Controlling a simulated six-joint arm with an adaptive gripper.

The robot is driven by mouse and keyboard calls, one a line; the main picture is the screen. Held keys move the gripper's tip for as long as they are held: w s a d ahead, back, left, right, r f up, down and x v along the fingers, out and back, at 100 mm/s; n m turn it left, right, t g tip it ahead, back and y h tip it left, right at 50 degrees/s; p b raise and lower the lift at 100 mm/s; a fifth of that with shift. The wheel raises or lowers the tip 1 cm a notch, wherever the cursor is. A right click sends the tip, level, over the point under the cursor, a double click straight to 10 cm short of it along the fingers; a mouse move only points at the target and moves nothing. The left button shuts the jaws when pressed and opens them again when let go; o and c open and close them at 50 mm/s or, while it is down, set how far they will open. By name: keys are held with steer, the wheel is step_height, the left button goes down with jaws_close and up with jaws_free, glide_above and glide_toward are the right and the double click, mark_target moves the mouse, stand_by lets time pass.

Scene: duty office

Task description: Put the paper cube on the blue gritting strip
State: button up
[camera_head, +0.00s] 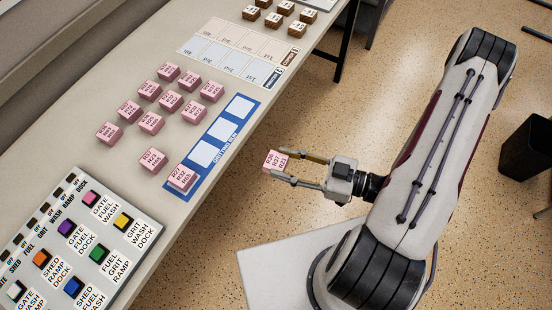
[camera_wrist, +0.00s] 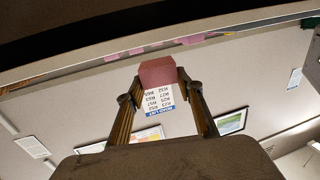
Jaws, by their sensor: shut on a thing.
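My gripper (camera_head: 301,168) is shut on a pink paper cube (camera_head: 273,162) with printed labels, held in the air beyond the table's edge, to the right of the blue strip. The held cube also shows between the fingertips in the wrist view (camera_wrist: 158,72). The blue gritting strip (camera_head: 204,181) lies on the table near its edge, with white squares along it. One pink cube (camera_head: 181,178) sits on the strip's near end; the other white squares are bare. In the wrist view a white printed sheet with a blue band (camera_wrist: 160,103) shows behind the held cube.
Several pink cubes (camera_head: 151,123) stand on the table left of the strip. A white card with marked squares (camera_head: 243,50) lies farther back, with brown cubes (camera_head: 275,20) beyond it. A panel of coloured buttons (camera_head: 75,250) is at the near left. A dark bin (camera_head: 526,150) stands at right.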

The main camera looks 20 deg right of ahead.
steer(key=shift+v, duration=1.1)
steer(key=shift+w+a, duration=0.1)
steer(key=shift+w, duration=0.05)
steer(key=shift+w+a, duration=0.55)
steer(key=shift+w, duration=0.1)
steer(key=shift+m+t+h, duration=0.6)
steer(key=shift+m+t, duration=0.1)
steer(key=shift+t, duration=0.1)
steer(key=x, duration=0.5)
steer(key=s+a+r+x, duration=0.1)
steer(key=x, duration=0.5)
steer(key=s+a+r+x, duration=0.1)
steer(key=x, duration=0.5)
steer(key=shift+s+a, duration=0.2)
steer(key=shift+a+r, duration=0.15)
steer(key=shift+a, duration=0.55)
steer(key=shift+a+r, duration=0.1)
steer(key=shift+a, duration=0.65)
